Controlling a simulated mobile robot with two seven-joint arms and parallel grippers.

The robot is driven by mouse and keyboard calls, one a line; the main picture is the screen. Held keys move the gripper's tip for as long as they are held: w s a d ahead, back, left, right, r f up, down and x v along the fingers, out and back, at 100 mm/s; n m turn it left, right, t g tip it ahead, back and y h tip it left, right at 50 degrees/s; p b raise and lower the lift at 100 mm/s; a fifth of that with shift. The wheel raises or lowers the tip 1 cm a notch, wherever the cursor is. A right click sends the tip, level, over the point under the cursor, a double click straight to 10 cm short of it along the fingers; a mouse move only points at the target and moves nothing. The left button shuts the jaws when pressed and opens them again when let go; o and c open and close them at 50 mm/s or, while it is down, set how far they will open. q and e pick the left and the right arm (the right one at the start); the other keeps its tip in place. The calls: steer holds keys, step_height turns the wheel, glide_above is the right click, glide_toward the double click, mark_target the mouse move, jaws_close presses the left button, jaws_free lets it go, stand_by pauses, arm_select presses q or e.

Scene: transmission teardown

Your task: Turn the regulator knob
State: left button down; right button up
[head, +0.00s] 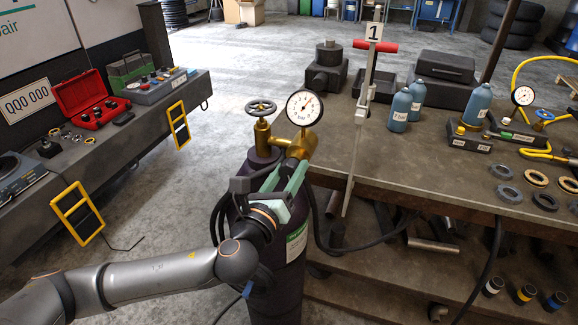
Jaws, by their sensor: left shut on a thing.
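A dark purple gas cylinder (277,280) stands upright in the middle, with a grey handwheel (261,107) on its brass valve. A brass regulator (300,146) with a white round gauge (303,107) sits on top, to the right of the valve. My left gripper (284,174) reaches in from the lower left, just below the regulator. It is shut on the regulator knob (288,165), which is dark and mostly hidden by the fingers. My right gripper is not in view.
A dark hose (325,235) runs beside the cylinder. A low bench (95,170) with a red case (92,97) is at left.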

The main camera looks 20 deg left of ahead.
arm_select(q)
steer(key=shift+r+m, duration=0.1)
steer(key=shift+m, duration=1.2)
steer(key=shift+c, duration=1.6)
jaws_free()
steer(key=shift+s, duration=0.1)
